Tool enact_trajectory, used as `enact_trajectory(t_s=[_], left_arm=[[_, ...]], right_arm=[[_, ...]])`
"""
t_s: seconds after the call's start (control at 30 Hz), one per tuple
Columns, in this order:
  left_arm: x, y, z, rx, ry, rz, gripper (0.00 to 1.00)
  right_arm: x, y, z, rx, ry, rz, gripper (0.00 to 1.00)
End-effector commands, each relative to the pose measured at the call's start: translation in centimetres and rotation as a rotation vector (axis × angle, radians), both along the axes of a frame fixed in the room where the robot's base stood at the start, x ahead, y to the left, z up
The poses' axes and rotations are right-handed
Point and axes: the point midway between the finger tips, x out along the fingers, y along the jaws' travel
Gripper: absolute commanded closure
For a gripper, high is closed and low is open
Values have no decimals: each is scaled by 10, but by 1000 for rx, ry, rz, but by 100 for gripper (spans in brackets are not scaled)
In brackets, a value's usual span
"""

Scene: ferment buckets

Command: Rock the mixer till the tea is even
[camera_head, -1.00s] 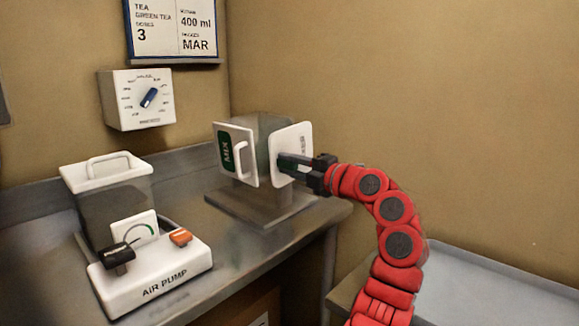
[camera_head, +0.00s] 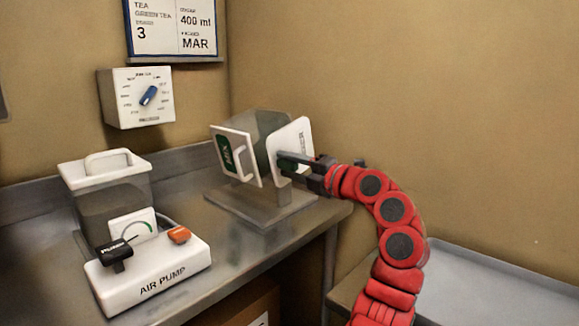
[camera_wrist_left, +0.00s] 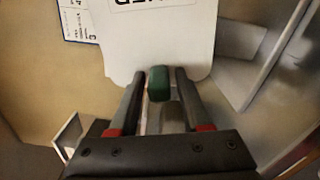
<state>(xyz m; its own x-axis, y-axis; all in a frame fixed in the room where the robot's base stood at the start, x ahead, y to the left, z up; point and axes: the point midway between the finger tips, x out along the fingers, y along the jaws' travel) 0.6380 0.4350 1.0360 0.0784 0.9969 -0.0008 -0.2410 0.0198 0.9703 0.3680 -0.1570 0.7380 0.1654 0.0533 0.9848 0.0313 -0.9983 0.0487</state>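The mixer is a translucent box of grey-green tea (camera_head: 269,128) between a white panel marked MIX (camera_head: 226,143) with a white handle and a second white end panel (camera_head: 297,130). It rests tilted on a grey metal stand (camera_head: 262,208). My left gripper (camera_head: 296,166) is at the end panel, its fingers on either side of a dark green grip that sticks out. In the left wrist view the green grip (camera_wrist_left: 158,83) lies between the fingertips, apparently held. The evenness of the tea is hard to tell. My right gripper is not in view.
An air pump (camera_head: 150,275) with black and orange controls stands on the metal counter (camera_head: 235,250), before a lidded container (camera_head: 112,205). A dial box (camera_head: 137,97) and a tea sign (camera_head: 176,27) hang on the wall. A lower grey surface (camera_head: 490,290) is at right.

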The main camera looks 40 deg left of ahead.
Motion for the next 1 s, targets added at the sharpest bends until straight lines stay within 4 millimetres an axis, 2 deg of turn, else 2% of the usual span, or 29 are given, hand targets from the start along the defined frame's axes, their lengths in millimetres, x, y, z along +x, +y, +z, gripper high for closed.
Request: enact_trajectory(t_s=[0.33, 0.47, 0.57, 0.9, 1.0], left_arm=[[0, -1, 0, 1, 0, 0, 40], [0, -11, 1, 2, 1, -3, 40], [-1, -29, 2, 2, 2, -5, 40], [-8, -119, 2, 0, 1, -5, 40], [-10, -140, 1, -1, 1, -4, 40]], right_arm=[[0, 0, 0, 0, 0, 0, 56], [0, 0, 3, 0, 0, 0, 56], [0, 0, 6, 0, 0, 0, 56], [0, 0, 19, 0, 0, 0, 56], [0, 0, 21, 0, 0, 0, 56]])
